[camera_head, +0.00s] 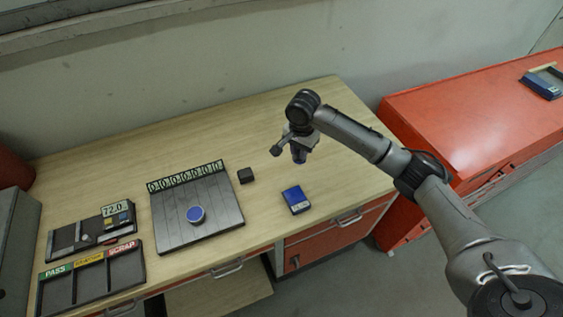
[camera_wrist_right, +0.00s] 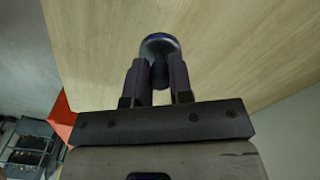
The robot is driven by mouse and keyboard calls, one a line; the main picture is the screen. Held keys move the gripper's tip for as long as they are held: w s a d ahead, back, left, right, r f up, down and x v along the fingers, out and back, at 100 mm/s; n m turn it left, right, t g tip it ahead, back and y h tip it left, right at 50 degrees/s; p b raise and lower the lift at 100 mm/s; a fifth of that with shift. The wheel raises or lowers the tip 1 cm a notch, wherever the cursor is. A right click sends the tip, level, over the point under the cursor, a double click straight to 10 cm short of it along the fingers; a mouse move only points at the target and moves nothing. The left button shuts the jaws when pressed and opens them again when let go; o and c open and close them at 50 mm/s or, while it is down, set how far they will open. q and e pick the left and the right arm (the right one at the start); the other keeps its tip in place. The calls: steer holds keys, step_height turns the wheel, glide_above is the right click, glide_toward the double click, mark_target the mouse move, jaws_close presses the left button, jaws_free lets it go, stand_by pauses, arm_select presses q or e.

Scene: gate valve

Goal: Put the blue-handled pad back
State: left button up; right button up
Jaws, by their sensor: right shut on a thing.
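The blue-handled pad, a grey disc on a dark blue grip, is in my right gripper. In the wrist view the pad (camera_wrist_right: 160,43) shows beyond the fingertips, with its blue grip between the two fingers of my right gripper (camera_wrist_right: 160,80). In the head view the pad (camera_head: 276,151) is small and looks grey, with my right gripper (camera_head: 284,146) beside it, over the right half of the wooden table (camera_head: 260,115). The pad seems clear of the table, but its height is hard to tell. My left gripper is not in view.
A blue box (camera_head: 295,200) lies near the table's front edge, with a small black block (camera_head: 245,175) to its left. A dark plate (camera_head: 170,225) carries a blue-topped round piece (camera_head: 195,214). Labelled trays (camera_head: 90,280) and a 72.0 display (camera_head: 115,209) stand left. A red cabinet (camera_head: 460,110) is right.

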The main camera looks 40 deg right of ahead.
steer(key=w+a+f, duration=0.1)
steer(key=w, duration=0.1)
steer(key=w+a+f, duration=0.1)
steer(key=w, duration=0.1)
steer(key=w+a+f, duration=0.1)
steer(key=w+f, duration=0.1)
steer(key=shift+a+f+b, duration=0.1)
steer(key=shift+b, duration=0.25)
steer(key=shift+f, duration=1.95)
steer(key=o, duration=0.8)
steer(key=shift+f, duration=0.15)
step_height(320, 180, up, 12)
steer(key=shift+r+p, duration=0.15)
steer(key=shift+p, duration=0.2)
